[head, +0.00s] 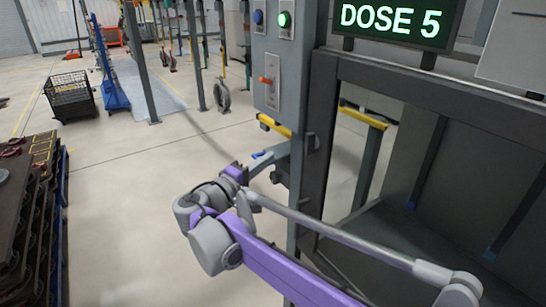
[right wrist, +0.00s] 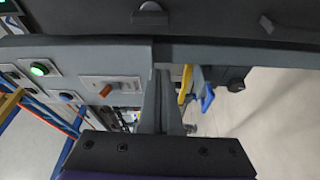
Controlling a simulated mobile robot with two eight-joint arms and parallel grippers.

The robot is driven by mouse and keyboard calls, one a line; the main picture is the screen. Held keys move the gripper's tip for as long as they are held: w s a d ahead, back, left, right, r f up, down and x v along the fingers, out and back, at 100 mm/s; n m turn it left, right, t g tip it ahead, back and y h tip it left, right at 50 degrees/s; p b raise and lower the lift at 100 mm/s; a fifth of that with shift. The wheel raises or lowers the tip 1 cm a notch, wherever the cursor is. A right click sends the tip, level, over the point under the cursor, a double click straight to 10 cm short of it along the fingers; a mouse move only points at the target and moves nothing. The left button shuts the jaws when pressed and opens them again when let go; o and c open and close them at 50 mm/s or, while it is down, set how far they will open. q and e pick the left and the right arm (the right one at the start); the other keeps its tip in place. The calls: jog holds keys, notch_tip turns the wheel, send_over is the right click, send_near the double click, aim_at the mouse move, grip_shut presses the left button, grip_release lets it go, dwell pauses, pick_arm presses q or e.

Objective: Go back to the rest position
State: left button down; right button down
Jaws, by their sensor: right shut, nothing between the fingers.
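My right gripper (right wrist: 164,75) is shut and empty; its grey fingers taper away from the dark palm in the right wrist view. In the head view my purple and grey right arm reaches in from the lower right, with the hand end in front of the grey control post. The post carries an orange lever switch (head: 266,80), which also shows in the right wrist view (right wrist: 106,90). The fingers appear close to the panel; whether they touch it I cannot tell. My left gripper is not in view.
A lit green button (head: 284,19) and a blue button (head: 258,17) sit above the lever. A sign (head: 398,20) reads DOSE 5. A dark-framed booth opening (head: 430,150) is at right. Dark stacked racks (head: 25,215) stand at left. Open floor (head: 125,215) lies between.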

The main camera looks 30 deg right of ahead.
jog(key=shift+s+r, duration=0.1)
jog(key=shift+s, duration=0.1)
dwell(0.3)
jog(key=s+f+m+g+y, duration=0.1)
jog(key=s+f+g+y, duration=0.2)
jog(key=s+f+y, duration=1)
jog(key=s+a+f+m+y, duration=0.1)
jog(key=s+a+f+y, duration=0.1)
jog(key=s+a+f, duration=0.3)
jog(key=s+a+f+m+t+y, duration=0.1)
jog(key=s+a+f, duration=0.5)
jog(key=f, duration=0.4)
jog(key=shift+s+a+f+m+y, duration=0.25)
jog(key=shift+s+a+m+y, duration=0.05)
jog(key=shift+m+y, duration=0.1)
